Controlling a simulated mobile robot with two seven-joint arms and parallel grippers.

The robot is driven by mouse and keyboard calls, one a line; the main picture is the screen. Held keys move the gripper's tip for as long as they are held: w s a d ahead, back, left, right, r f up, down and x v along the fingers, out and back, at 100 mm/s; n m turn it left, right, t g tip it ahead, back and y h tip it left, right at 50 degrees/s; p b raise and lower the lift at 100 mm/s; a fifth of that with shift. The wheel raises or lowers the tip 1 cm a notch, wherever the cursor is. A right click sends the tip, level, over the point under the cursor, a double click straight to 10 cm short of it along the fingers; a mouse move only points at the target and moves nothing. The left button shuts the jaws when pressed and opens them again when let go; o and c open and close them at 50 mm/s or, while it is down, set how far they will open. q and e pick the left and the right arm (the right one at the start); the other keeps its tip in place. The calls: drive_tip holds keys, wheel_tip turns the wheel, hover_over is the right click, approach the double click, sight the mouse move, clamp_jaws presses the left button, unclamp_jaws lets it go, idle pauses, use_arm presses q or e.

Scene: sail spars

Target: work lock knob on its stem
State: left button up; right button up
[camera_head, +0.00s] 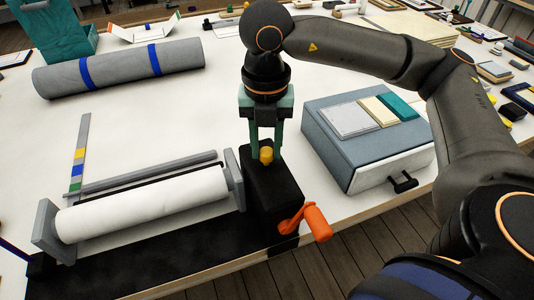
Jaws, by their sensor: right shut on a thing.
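The lock knob (266,155) is a small yellow piece on top of a black box-shaped housing (273,188) at the right end of a roller frame. My right gripper (266,150) points straight down over the housing, and its green fingers are shut on the knob. The stem under the knob is hidden. An orange crank handle (317,223) sticks out from the front of the housing. A white roll (140,203) lies in the frame between grey end plates. My left gripper is not in view.
A blue-grey case (330,150) with flat swatches on top stands just right of the gripper. A rolled grey bundle with blue bands (120,68) lies at the back left. White table (215,115) is clear between them. The table's front edge is close to the crank.

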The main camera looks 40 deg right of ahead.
sight(266, 151)
clamp_jaws()
drive_tip(key=shift+r+p, duration=0.35)
drive_tip(key=shift+r, duration=0.25)
drive_tip(key=o, duration=0.8)
unclamp_jaws()
drive_tip(key=shift+r+p, duration=0.75)
drive_tip(key=shift+r, duration=5.55)
